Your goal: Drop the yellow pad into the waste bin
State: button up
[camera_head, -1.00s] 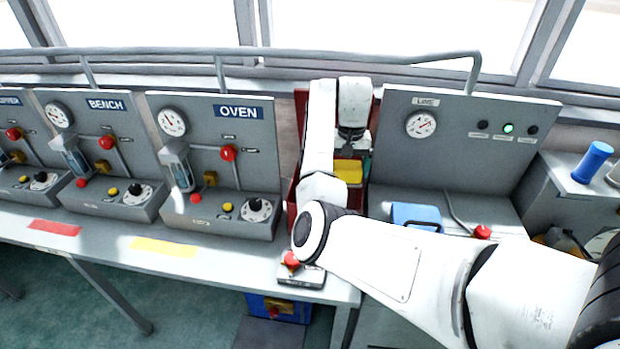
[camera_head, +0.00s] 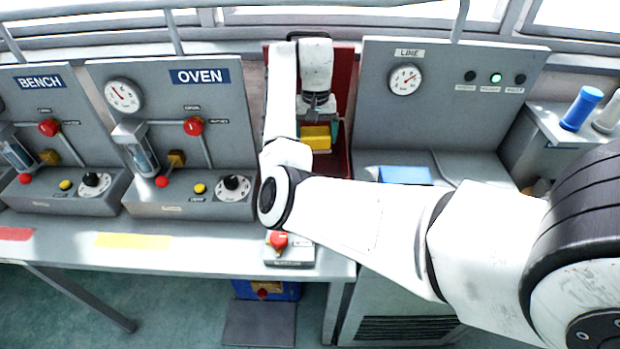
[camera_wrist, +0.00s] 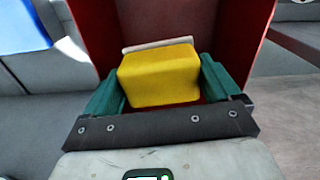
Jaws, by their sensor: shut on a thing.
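The yellow pad (camera_head: 316,137) is a small block held between the green fingers of my gripper (camera_head: 318,140). In the wrist view the pad (camera_wrist: 160,77) sits between the fingertips of my gripper (camera_wrist: 160,92), with a pale strip along its far edge. My gripper is shut on it. A red-walled open box (camera_head: 342,95) stands behind the pad, between the OVEN and LINE panels. In the wrist view the red walls (camera_wrist: 238,40) rise behind and beside the pad. I cannot tell how far inside them it is. No label marks any container as the waste bin.
The OVEN panel (camera_head: 175,100) stands left of the red box and the LINE panel (camera_head: 450,120) right of it. A blue block (camera_head: 404,175) lies right of my forearm. A red button box (camera_head: 289,252) is on the bench edge. A blue box (camera_head: 267,290) stands below.

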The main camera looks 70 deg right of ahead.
jog(key=shift+f, duration=0.45)
jog(key=o, duration=1)
jog(key=shift+c, duration=0.2)
jog(key=shift+r, duration=0.1)
notch_tip(320, 180, up, 11)
jog(key=shift+f+p, duration=0.15)
jog(key=shift+p, duration=0.45)
